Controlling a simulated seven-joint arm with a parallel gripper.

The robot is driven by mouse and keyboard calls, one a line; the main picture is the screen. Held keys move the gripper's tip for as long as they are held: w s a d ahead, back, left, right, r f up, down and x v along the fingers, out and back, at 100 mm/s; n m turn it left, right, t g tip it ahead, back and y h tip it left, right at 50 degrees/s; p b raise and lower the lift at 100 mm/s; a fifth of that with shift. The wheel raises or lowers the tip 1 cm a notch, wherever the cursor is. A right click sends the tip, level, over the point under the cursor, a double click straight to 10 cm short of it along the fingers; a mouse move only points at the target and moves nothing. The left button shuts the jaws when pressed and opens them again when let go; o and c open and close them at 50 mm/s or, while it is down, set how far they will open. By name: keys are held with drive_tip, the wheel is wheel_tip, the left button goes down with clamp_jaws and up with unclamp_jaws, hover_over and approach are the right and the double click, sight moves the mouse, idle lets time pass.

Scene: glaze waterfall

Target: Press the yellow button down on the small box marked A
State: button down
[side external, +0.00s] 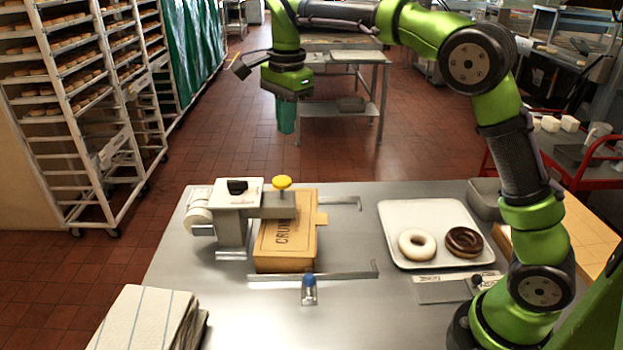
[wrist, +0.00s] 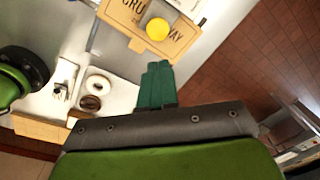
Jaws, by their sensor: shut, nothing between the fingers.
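The yellow button (side external: 282,182) is a round knob standing up at the end of a pale grey arm of a machine (side external: 233,215), above a brown box (side external: 288,250). In the wrist view the yellow button (wrist: 158,29) shows at top centre, over the brown box (wrist: 128,16) with dark letters. I cannot read a mark A anywhere. My gripper (side external: 287,125) has teal fingers, shut and empty. It hangs high above the button in the side picture, well apart from it. In the wrist view the fingertips (wrist: 157,68) appear just below the button.
A white tray (side external: 402,258) holds a white and a dark ring on the right of the metal table. Thin metal rails (side external: 335,274) run beside the box, with a small blue-topped piece (side external: 308,284). A folded cloth (side external: 145,318) lies front left. The air around my gripper is clear.

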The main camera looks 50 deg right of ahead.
sight(282, 180)
drive_tip(key=r+m, duration=0.1)
drive_tip(key=m, duration=0.2)
drive_tip(key=a+r+m, duration=0.1)
drive_tip(key=m, duration=0.2)
drive_tip(key=r+m, duration=0.1)
drive_tip(key=m, duration=0.1)
drive_tip(key=shift+w+a+r+m+g, duration=0.2)
drive_tip(key=shift+w+r+m+g, duration=0.1)
drive_tip(key=shift+m+g, duration=0.1)
drive_tip(key=shift+f, duration=0.1)
wheel_tip(282, 180, down, 14)
